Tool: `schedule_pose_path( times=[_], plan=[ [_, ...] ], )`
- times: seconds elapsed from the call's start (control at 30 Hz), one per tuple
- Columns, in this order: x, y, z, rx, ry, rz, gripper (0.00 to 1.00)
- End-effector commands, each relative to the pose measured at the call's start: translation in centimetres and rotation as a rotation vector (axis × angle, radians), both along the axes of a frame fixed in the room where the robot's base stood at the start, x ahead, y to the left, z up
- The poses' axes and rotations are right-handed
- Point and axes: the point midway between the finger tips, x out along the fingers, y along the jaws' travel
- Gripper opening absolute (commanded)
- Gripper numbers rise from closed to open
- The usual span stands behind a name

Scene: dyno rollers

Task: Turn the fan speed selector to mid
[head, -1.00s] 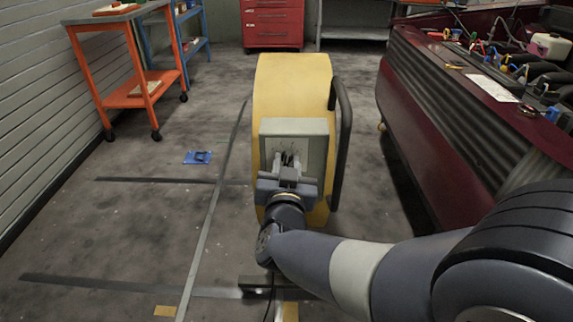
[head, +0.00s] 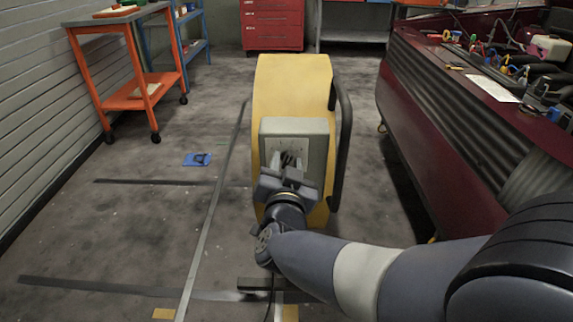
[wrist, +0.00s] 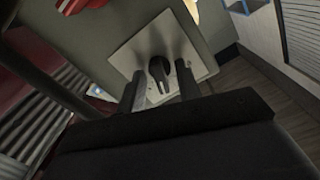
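The fan is a tall yellow housing (head: 290,82) in the middle of the head view, with a grey control box (head: 312,128) on its near face. My gripper (head: 288,160) is in front of that box and hides most of its middle. In the wrist view, the dark fan speed selector knob (wrist: 157,70) sits on a pale square plate (wrist: 143,46). The two fingers of my gripper (wrist: 157,92) are apart, one on each side of the knob, with gaps showing. Contact is not visible. The plate's markings are too small to read.
A black handle bar (head: 344,135) runs along the fan's right side. A dark red car (head: 480,125) stands to the right. An orange cart (head: 130,85) stands by the left wall. A blue object (head: 197,159) lies on the floor left of the fan.

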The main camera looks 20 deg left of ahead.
Motion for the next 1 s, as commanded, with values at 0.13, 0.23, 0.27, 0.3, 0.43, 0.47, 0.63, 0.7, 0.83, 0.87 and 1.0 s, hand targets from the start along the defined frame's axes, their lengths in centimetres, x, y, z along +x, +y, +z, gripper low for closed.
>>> schedule_pose_path(
  times=[0.13, 0.23, 0.27, 0.3, 0.43, 0.47, 0.63, 0.7, 0.83, 0.87, 1.0],
  plan=[
    [-0.1, 0.0, 0.0, 0.0, 0.0, 0.0, 0.33],
    [-0.8, -0.1, 0.1, 0.0, 0.0, 0.001, 0.33],
    [-1.2, -0.2, 0.2, 0.0, 0.0, 0.002, 0.33],
    [-1.7, -0.3, 0.2, 0.0, 0.001, 0.004, 0.33],
    [-4.3, -0.9, 0.4, -0.001, 0.001, 0.006, 0.33],
    [-5.0, -1.0, 0.3, -0.001, 0.001, 0.006, 0.33],
    [-8.0, -1.8, 0.2, -0.001, 0.001, 0.006, 0.33],
    [-8.9, -2.0, 0.2, -0.001, -0.001, 0.004, 0.33],
    [-10.0, -2.3, 0.1, 0.0, 0.0, 0.003, 0.33],
    [-10.1, -2.4, 0.1, 0.0, 0.0, 0.003, 0.33],
    [-10.5, -2.5, 0.0, 0.0, 0.0, 0.0, 0.33]
  ],
)
